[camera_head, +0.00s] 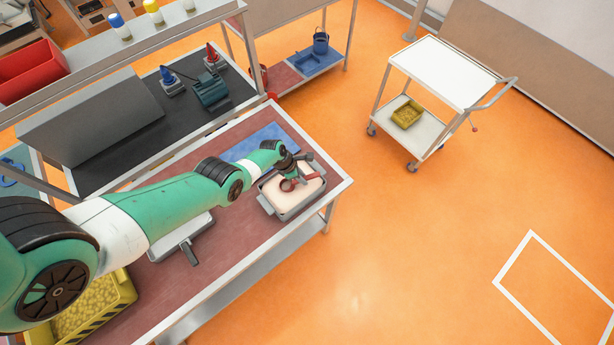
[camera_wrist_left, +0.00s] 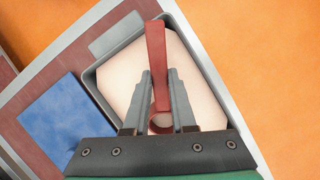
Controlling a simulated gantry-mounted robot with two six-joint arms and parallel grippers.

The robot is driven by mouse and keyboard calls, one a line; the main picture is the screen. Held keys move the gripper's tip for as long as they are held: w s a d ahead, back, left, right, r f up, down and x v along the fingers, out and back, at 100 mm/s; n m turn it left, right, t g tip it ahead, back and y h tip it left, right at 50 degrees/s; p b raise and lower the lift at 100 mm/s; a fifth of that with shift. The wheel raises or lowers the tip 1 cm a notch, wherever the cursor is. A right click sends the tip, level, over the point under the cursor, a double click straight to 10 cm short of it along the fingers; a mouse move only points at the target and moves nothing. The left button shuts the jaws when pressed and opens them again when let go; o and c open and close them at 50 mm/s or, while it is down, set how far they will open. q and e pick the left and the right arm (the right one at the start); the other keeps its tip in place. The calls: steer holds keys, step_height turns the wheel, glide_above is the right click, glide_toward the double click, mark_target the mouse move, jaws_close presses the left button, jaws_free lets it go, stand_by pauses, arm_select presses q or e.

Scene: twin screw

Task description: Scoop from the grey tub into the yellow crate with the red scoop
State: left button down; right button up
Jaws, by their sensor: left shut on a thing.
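The grey tub (camera_head: 284,213) stands at the right end of the workbench, filled with pale material. It also shows in the left wrist view (camera_wrist_left: 104,90). My left gripper (camera_head: 296,174) is over the tub. In the left wrist view my left gripper (camera_wrist_left: 160,85) is shut on the red scoop (camera_wrist_left: 156,50), with its fingers on either side of the handle. The scoop (camera_head: 288,185) is over or in the pale material; I cannot tell how deep it sits. The yellow crate (camera_head: 128,290) is at the lower left, holding yellowish material and partly hidden by my left arm. My right gripper is not in view.
A blue mat (camera_head: 262,142) lies behind the tub. A grey flat object with a handle (camera_head: 182,240) lies between crate and tub. The bench edge (camera_head: 345,185) is close to the tub's right. A white trolley (camera_head: 445,68) stands apart on the orange floor.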

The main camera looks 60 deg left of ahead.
arm_select(q)
steer(key=shift+s+f+b, duration=0.1)
steer(key=shift+f+b, duration=0.25)
steer(key=shift+f, duration=0.45)
steer(key=shift+s+a+f, duration=0.15)
steer(key=shift+s+f, duration=0.05)
steer(key=shift+s, duration=0.2)
steer(key=shift+s+a+f, duration=0.15)
steer(key=shift+s, duration=0.2)
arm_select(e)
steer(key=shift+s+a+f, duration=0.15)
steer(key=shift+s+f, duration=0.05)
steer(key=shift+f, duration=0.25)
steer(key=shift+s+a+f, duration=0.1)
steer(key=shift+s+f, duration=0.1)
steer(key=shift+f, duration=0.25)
arm_select(q)
steer(key=shift+r, duration=0.1)
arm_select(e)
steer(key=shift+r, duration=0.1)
